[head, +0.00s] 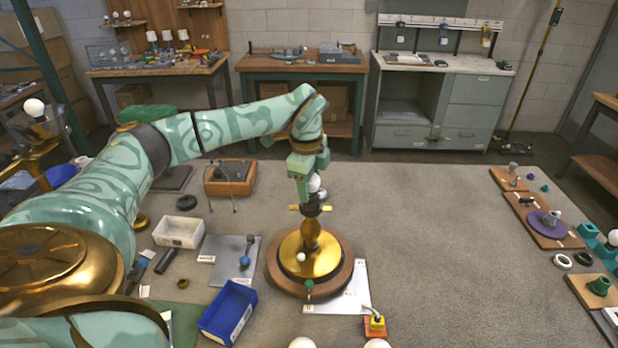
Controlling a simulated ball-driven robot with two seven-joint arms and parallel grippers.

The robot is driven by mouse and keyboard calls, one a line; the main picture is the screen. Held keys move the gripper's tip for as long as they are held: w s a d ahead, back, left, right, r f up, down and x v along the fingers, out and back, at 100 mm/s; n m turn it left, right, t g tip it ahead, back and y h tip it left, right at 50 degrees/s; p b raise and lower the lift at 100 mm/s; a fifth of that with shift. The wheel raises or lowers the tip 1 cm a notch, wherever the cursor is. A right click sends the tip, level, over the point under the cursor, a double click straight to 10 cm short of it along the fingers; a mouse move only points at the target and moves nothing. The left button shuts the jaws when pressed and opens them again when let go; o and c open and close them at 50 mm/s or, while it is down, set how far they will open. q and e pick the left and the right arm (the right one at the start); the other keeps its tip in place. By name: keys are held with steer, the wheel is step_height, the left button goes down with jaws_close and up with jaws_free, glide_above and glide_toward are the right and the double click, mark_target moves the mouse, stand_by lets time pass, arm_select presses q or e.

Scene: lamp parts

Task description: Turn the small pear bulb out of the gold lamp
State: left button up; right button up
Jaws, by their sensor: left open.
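The gold lamp (322,262) stands upright on a round brown wooden board near the middle of the bench, with a gold stem and a dark socket (312,208) on top. A small white bulb (314,184) sits at the socket, partly hidden by my gripper. My left gripper (311,182) points down from above the lamp. It is open, with its fingers at the bulb; I cannot tell whether they touch it. My right gripper is not in view.
A small white ball (301,257) shows on the lamp's base. A blue bin (228,312), a white tray (180,233) and a grey plate (222,270) lie to the left. A yellow-red block (375,326) lies in front.

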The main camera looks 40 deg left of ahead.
arm_select(q)
steer(key=c, duration=0.7)
steer(key=n+p, duration=0.1)
steer(key=n, duration=0.3)
steer(key=shift+r+n+y, duration=0.15)
steer(key=shift+n+y, duration=0.15)
steer(key=shift+n, duration=1.1)
steer(key=shift+g, duration=0.3)
steer(key=n+p, duration=0.1)
steer(key=n, duration=0.3)
steer(key=shift+d+n, duration=0.1)
steer(key=shift+n, duration=0.2)
steer(key=shift+y, duration=0.3)
steer(key=shift+r+p, duration=0.75)
steer(key=shift+p, duration=0.05)
steer(key=shift+s+r+p, duration=0.1)
steer(key=shift+r+p, duration=1.45)
steer(key=shift+r, duration=0.05)
